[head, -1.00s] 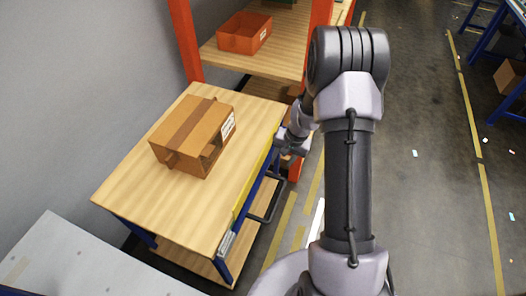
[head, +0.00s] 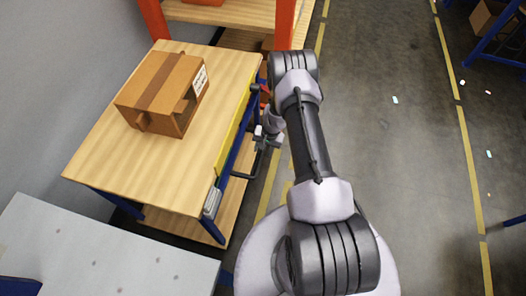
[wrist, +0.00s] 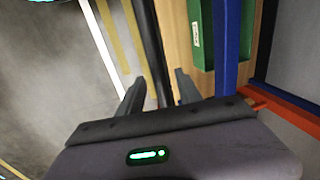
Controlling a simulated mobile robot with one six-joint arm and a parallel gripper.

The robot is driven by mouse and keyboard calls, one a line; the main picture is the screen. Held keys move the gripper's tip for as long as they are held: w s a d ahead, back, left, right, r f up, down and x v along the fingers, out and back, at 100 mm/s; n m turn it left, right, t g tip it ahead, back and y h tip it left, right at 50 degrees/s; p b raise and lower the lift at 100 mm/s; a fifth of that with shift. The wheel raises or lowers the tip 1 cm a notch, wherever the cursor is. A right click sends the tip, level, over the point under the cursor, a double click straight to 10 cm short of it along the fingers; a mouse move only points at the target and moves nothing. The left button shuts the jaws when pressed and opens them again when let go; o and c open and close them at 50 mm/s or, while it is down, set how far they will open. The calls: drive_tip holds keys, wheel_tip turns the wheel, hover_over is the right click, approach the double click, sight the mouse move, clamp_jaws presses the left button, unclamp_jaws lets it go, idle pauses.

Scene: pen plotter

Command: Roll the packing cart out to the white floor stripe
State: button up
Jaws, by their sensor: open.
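The packing cart (head: 130,175) has a light wood top, blue legs and a yellow edge strip, and stands by the grey wall in the head view. A dark handle bar (head: 251,160) sticks out from its right side. My gripper (head: 262,137) is beside that side, at the handle. In the wrist view, my gripper (wrist: 160,80) is open, with the dark bar (wrist: 152,45) running up between its fingers; contact cannot be told. The white floor stripe (wrist: 101,45) shows left of the bar there. In the head view I cannot make it out.
A cardboard box (head: 165,90) sits on the cart top. A green bin (wrist: 202,35) is on wood in the wrist view. An orange-post rack (head: 285,20) stands behind the cart, and a grey panel (head: 90,255) is in front. Open floor (head: 400,150) lies to the right.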

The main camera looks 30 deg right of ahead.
drive_tip(key=shift+f, duration=0.15)
clamp_jaws()
idle(1.4)
